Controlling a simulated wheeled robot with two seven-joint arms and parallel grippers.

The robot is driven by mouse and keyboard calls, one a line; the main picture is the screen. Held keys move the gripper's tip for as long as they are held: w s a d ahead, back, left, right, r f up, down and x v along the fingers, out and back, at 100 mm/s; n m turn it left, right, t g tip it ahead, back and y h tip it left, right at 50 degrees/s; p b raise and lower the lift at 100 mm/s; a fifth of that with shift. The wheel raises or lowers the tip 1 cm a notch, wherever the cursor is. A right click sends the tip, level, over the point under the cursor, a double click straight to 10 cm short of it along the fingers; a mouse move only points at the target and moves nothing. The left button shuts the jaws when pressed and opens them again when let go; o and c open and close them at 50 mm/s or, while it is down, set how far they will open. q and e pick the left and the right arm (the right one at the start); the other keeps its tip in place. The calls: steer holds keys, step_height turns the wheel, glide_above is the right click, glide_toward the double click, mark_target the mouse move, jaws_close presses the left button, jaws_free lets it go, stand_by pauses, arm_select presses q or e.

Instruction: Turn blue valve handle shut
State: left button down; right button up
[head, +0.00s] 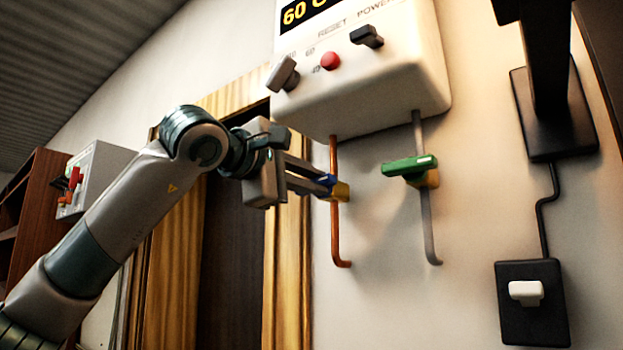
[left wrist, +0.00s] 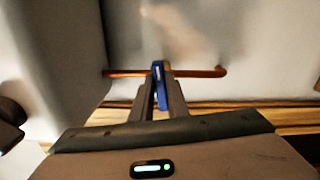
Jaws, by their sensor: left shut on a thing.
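The blue valve handle (head: 328,181) sits on a brass valve body (head: 341,191) on the copper pipe (head: 334,230) under the white heater box. My left gripper (head: 322,185) reaches in from the left and is shut on the blue handle. In the left wrist view the handle (left wrist: 158,85) shows between the two fingers (left wrist: 158,88), and the copper pipe (left wrist: 200,72) runs across behind it. The fingers hide part of the handle. My right gripper is in neither view.
A green valve handle (head: 409,166) is on the grey pipe (head: 426,225) to the right. The heater box (head: 370,85) above has a red button (head: 330,61) and dark knobs. A black wall plate with a white switch (head: 525,292) is at lower right. A wooden door frame (head: 285,270) stands behind my arm.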

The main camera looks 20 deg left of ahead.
arm_select(q)
steer(key=shift+f+m, duration=0.1)
steer(key=shift+m, duration=0.8)
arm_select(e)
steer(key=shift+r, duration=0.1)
arm_select(q)
steer(key=c, duration=1.7)
jaws_free()
steer(key=shift+d, duration=0.1)
